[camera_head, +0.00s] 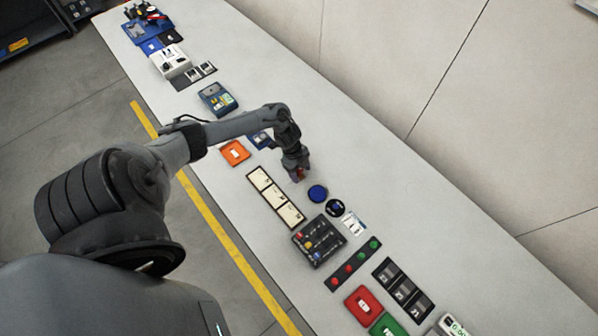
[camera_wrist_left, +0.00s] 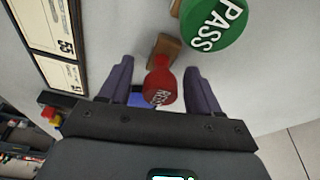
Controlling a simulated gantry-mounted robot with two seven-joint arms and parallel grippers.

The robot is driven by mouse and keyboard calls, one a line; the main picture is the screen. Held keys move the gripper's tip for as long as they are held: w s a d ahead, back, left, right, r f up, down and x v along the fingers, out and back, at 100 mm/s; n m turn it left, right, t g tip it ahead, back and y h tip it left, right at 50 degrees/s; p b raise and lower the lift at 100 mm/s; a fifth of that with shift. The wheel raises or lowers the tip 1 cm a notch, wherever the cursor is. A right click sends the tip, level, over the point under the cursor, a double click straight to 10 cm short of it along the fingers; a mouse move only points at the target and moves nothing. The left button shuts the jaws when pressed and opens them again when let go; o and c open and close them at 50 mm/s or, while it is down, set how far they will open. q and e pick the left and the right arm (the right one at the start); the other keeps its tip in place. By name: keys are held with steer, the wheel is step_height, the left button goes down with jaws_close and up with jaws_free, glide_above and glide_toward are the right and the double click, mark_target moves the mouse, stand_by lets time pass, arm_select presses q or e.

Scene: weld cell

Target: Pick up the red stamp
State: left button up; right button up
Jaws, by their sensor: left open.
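The red stamp (camera_wrist_left: 161,88) shows in the left wrist view, with white lettering on its round red face and a brown block (camera_wrist_left: 165,48) at its far side. It lies between the two fingers of my left gripper (camera_wrist_left: 158,68), with visible gaps on both sides. The fingers are open. In the head view my left gripper (camera_head: 297,176) points down at the table, and a small patch of red shows at its fingertips. The gripper hides most of the stamp there. My right gripper is in neither view.
A green PASS stamp (camera_wrist_left: 215,25) stands close by. A framed row of labelled cards (camera_head: 275,196), a blue round item (camera_head: 317,193) and a dark organizer (camera_head: 319,240) are near the gripper. An orange tray (camera_head: 235,152) lies to the left. The table's wall side (camera_head: 400,190) is clear.

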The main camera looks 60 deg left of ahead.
mark_target(302, 170)
arm_select(q)
steer(key=shift+c, duration=0.2)
steer(key=c, duration=1.1)
steer(key=shift+o, duration=0.2)
steer(key=shift+r, duration=0.85)
step_height(302, 170, up, 3)
steer(key=shift+f, duration=0.1)
steer(key=s+d+r, duration=0.2)
steer(key=d, duration=0.1)
steer(key=s+d+r, duration=0.2)
steer(key=d, duration=0.1)
steer(key=s+d+r+p, duration=0.1)
steer(key=s+d+r, duration=0.1)
steer(key=d, duration=0.1)
steer(key=shift+s+d+r, duration=0.25)
steer(key=shift+s+d, duration=0.05)
